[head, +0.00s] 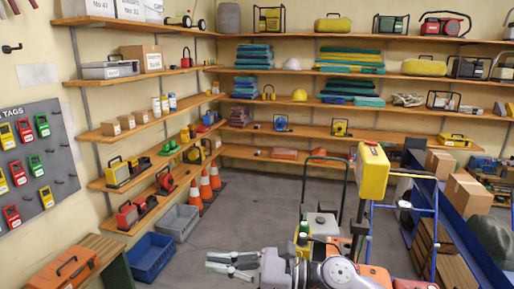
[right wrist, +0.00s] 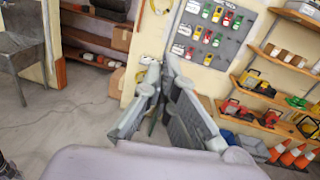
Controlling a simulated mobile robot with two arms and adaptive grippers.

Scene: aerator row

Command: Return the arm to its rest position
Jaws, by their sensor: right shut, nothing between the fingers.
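My right gripper (head: 228,262) reaches in from the bottom centre of the head view and points left. Its grey fingers are shut with nothing between them, and it hangs free in the air over the floor. The fingers also fill the middle of the right wrist view (right wrist: 158,105), with room and wall behind them. My left gripper is not in the head view.
A yellow-topped aerator machine (head: 372,172) stands close to my right arm. Blue bin (head: 150,257) and grey bin (head: 178,222) sit on the floor at left, near orange cones (head: 205,188). Bare floor (head: 255,210) lies between.

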